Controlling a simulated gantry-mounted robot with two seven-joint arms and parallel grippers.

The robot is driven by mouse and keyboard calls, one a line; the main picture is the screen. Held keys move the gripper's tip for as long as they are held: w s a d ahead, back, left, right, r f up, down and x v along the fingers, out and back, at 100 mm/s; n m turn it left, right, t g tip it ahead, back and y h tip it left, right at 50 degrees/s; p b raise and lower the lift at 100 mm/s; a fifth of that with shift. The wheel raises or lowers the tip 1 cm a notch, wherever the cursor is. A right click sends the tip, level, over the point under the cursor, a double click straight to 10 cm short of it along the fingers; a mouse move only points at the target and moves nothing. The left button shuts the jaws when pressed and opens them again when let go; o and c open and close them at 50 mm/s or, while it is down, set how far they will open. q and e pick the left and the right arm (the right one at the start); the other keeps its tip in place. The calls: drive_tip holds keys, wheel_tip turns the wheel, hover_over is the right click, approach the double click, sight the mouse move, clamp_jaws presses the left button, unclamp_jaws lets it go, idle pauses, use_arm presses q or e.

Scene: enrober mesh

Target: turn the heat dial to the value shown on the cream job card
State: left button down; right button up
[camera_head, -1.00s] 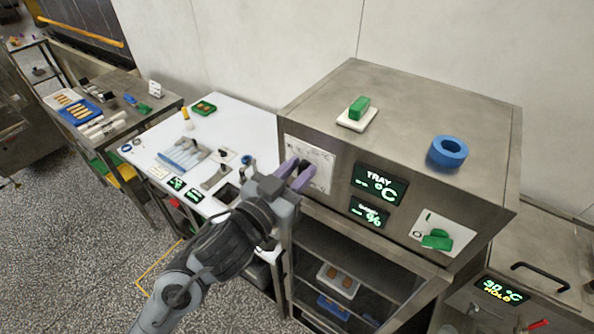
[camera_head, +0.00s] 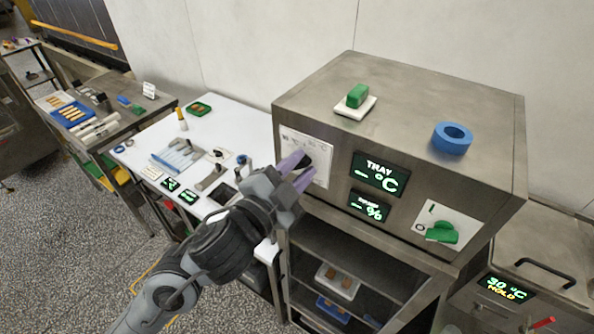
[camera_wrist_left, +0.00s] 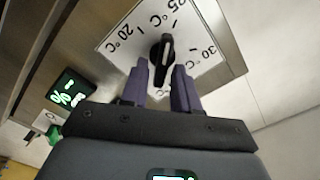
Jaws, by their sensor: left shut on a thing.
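The heat dial is a black knob (camera_wrist_left: 162,60) on a white scale plate (camera_wrist_left: 125,38) marked 20, 25 and 30 °C. Its white mark points roughly towards the tick by 25. In the head view the plate (camera_head: 320,175) is on the left of the steel cabinet's front. My left gripper (camera_head: 305,165) has its purple fingers at the dial; in the wrist view the gripper (camera_wrist_left: 169,72) is closed on the knob, one finger on each side. A small white card (camera_head: 149,90) stands on the far left table; I cannot tell whether it is the cream job card, and its writing is unreadable. My right gripper is out of view.
Dark displays (camera_head: 380,175) sit right of the dial, and a green switch (camera_head: 441,232) lies further right. A blue ring (camera_head: 452,138) and a green block (camera_head: 357,95) are on the cabinet top. A white bench (camera_head: 225,121) with tools stands left.

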use_arm(q)
drive_tip(key=shift+f+m+b, duration=0.1)
drive_tip(key=shift+m+b, duration=0.25)
drive_tip(key=shift+m, duration=0.45)
drive_tip(key=c, duration=1.2)
unclamp_jaws()
drive_tip(key=shift+o, duration=0.2)
drive_tip(key=shift+s, duration=0.1)
drive_tip(key=v, duration=1)
drive_tip(key=shift+s+a, duration=0.25)
